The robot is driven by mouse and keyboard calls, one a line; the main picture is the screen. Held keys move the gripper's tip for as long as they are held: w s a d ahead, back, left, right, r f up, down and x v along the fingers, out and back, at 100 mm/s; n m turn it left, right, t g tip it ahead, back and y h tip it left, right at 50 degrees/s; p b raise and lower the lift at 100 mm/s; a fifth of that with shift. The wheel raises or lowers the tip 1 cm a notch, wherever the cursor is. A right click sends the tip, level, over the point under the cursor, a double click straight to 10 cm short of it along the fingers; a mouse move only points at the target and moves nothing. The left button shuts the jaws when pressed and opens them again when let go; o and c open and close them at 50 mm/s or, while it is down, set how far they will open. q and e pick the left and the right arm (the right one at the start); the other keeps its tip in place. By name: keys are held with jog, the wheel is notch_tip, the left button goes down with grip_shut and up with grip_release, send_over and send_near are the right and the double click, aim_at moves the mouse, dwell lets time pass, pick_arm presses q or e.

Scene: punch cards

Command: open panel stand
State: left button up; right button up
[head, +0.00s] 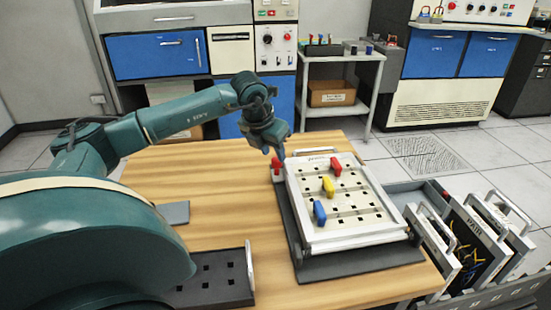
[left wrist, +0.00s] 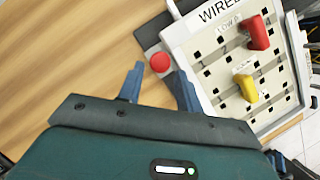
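The panel stand is a dark base (head: 350,263) on the wooden table, carrying a pale panel (head: 338,237) with rows of square holes. Red (head: 336,166), yellow (head: 328,187) and blue (head: 319,212) pegs sit in the panel. A red round knob (head: 276,163) is at the stand's far left corner. My left gripper (head: 280,152) is above that corner. In the left wrist view, its two blue fingers (left wrist: 158,82) are spread apart, with the red knob (left wrist: 160,62) showing just beyond the gap between their tips. The gripper appears empty. My right gripper is not in view.
A dark holed tray (head: 215,280) lies at the table's front. Several framed panels with handles stand in a rack (head: 470,240) at the right. A cart (head: 340,85) stands behind the table. The table's left part is mostly clear.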

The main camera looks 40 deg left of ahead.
aim_at(276, 160)
pick_arm(q)
jog(key=shift+x, duration=1.85)
jog(key=shift+c, duration=0.5)
grip_shut()
